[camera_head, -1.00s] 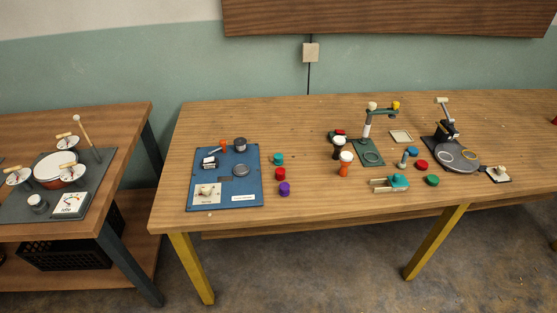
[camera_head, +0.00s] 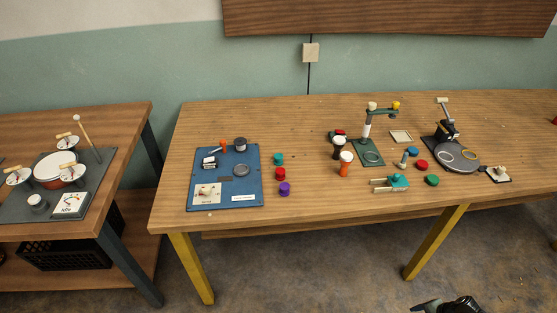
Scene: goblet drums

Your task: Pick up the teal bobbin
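The teal bobbin (camera_head: 278,159) stands on the wooden table, just right of the blue board. It is the farthest back in a short column, with a red bobbin (camera_head: 280,174) and a purple bobbin (camera_head: 284,188) in front of it. My gripper (camera_head: 428,306) shows only in part at the bottom edge, right of centre, as a dark shape over the floor. It is in front of the table and well apart from the teal bobbin. Its fingers are too cut off and dark to tell whether they are open.
The blue board (camera_head: 233,195) carries several small parts. Right of the bobbins stand orange and dark pieces with white tops (camera_head: 346,156), a green stand (camera_head: 369,158) and a teal device (camera_head: 398,181). A round grey turntable (camera_head: 456,167) is farther right.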

